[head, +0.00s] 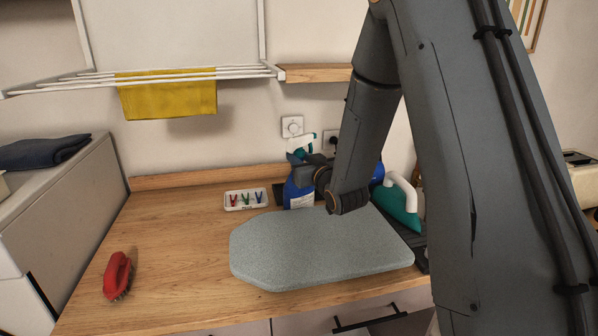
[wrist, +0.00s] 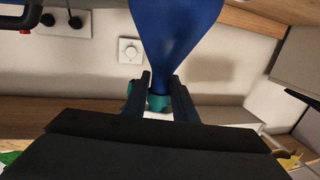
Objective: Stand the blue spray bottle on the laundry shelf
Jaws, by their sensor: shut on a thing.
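The blue spray bottle (head: 299,192) has a white and teal spray head and stands upright near the back of the wooden counter. My gripper (head: 310,176) is shut on its neck. In the wrist view, the bottle (wrist: 175,35) shows upside down, with its teal collar (wrist: 158,103) between the two dark fingers (wrist: 160,88). I cannot tell whether its base touches the counter or hangs just above it. A wooden wall shelf (head: 315,73) is above and behind the bottle, its right part hidden by my arm.
A grey ironing board (head: 310,250) lies on the counter (head: 170,240) in front. A peg tray (head: 246,199) is left of the bottle, a red brush (head: 117,275) farther left. A drying rack (head: 170,76) holds a yellow cloth (head: 168,98).

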